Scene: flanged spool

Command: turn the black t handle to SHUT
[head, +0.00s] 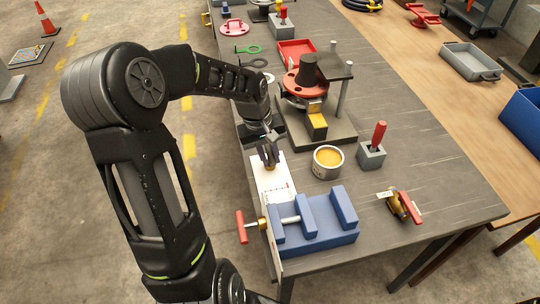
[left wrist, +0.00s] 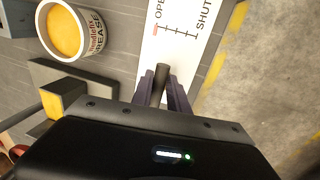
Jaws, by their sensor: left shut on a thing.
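The black T handle (left wrist: 161,74) shows in the left wrist view as a short dark bar end between my fingers. My left gripper (left wrist: 160,92) is shut on it; its fingers lie on both sides. In the head view my left gripper (head: 268,154) is over the far end of a white plate (head: 272,180), and the handle is mostly hidden there. The left wrist view shows the plate (left wrist: 172,40) with the printed words OPEN, partly cut off, and SHUT, with a marked line between them. The handle's exact angle is hard to tell. My right gripper is not in view.
A blue vise (head: 330,220) with a red-ended bar stands at the plate's near end. A grease can (head: 328,162) and a grey block with a red lever (head: 372,152) stand to the right. A stand with a red-flanged spool (head: 303,90) is behind. A brass valve (head: 400,206) lies farther right.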

